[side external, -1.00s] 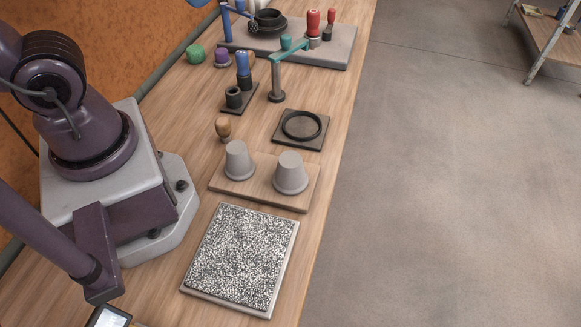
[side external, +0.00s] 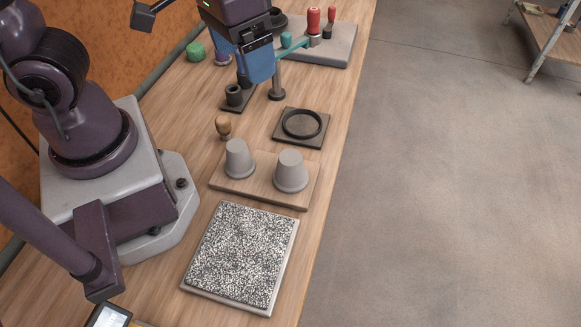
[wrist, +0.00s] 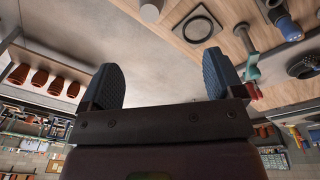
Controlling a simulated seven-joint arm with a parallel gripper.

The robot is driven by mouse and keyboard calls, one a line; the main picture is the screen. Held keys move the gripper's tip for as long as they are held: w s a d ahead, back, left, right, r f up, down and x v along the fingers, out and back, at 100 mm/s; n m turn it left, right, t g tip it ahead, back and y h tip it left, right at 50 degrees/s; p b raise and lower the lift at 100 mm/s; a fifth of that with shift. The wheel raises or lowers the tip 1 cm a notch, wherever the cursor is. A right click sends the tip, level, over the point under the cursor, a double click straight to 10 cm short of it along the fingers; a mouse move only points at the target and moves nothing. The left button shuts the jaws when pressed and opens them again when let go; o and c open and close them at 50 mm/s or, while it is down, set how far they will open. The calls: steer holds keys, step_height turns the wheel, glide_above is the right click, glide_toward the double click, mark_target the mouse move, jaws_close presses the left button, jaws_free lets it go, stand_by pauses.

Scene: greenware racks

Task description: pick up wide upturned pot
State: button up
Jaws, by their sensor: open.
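Two grey upturned pots stand on a wooden board (side external: 258,193). The wide upturned pot (side external: 290,171) is the right one, nearer the table's edge; the narrower pot (side external: 239,158) is to its left. A grey pot (wrist: 150,10), probably the wide one, is cut by the top edge of the wrist view. My gripper (side external: 258,72) hangs above the table beyond the pots, well apart from them. In the wrist view its two blue fingers are spread wide with nothing between them (wrist: 163,80).
A dark square plate with a ring (side external: 302,127) lies beyond the pots, and a wooden knob (side external: 223,127) stands at their left. A speckled slab (side external: 240,256) lies in front. A teal-armed post (side external: 277,80) and red-handled tools (side external: 314,22) stand near my gripper.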

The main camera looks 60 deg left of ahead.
mark_target(291, 157)
steer(key=w+d+f+n, duration=0.1)
steer(key=f+n, duration=0.4)
steer(key=f, duration=0.1)
steer(key=w+d+f+n, duration=0.2)
steer(key=f+n, duration=0.4)
steer(key=w+d+f+n+g, duration=0.1)
steer(key=f+n, duration=0.4)
steer(key=shift+w+d+f+n+y, duration=0.15)
steer(key=shift+w+f+n+y, duration=0.15)
steer(key=shift+w+f+n, duration=0.1)
steer(key=shift+w+a+f, duration=0.1)
steer(key=shift+a+f, duration=0.05)
steer(key=shift+f, duration=1.15)
steer(key=shift+w+a+f, duration=0.1)
steer(key=shift+f, duration=1.15)
steer(key=c, duration=1.1)
steer(key=shift+r, duration=0.1)
